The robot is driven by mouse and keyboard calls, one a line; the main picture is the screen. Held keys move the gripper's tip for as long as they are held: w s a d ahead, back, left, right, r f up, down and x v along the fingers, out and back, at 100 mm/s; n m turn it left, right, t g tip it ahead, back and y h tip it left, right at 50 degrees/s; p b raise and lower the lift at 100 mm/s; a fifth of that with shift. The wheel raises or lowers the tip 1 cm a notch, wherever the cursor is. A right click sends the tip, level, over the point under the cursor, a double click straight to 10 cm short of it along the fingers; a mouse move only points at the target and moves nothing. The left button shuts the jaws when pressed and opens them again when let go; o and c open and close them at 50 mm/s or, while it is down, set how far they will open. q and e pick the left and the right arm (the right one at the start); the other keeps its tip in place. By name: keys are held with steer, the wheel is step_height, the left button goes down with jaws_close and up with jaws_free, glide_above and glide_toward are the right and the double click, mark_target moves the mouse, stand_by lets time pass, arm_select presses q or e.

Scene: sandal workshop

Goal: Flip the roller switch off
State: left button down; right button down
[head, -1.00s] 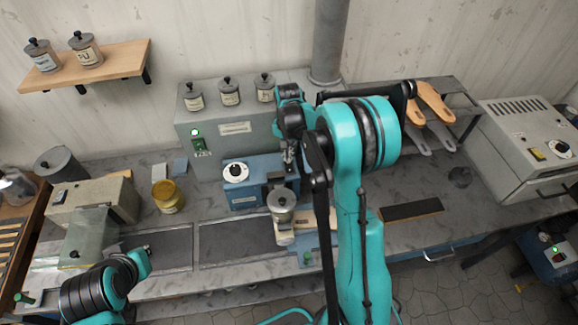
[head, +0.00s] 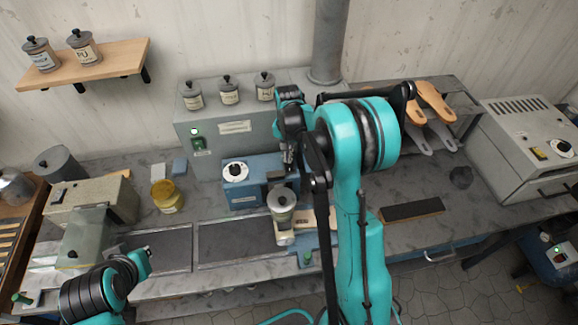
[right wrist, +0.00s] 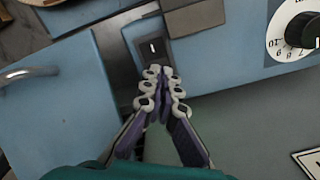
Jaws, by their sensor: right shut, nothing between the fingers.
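The blue machine with a white dial (head: 240,180) stands mid-bench in the head view. In the right wrist view its blue face shows a small black switch with a white mark (right wrist: 152,48), set in a dark plate. The dial (right wrist: 297,30) is at the upper right there. My right gripper (right wrist: 160,78) is shut and empty, its fingertips just below the switch in the picture; I cannot tell whether they touch it. In the head view, my right gripper (head: 288,160) is small beside the machine and partly hidden by its own arm. My left gripper is out of view.
A grey cabinet (head: 222,150) with a green switch stands behind the blue machine. A yellow jar (head: 166,196) is to the left. A grey oven-like box (head: 528,140) is at the right.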

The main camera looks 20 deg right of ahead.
steer(key=shift+f+b, duration=0.4)
steer(key=shift+f, duration=0.15)
steer(key=shift+r, duration=0.1)
steer(key=shift+r+p, duration=2)
steer(key=shift+r, duration=1.5)
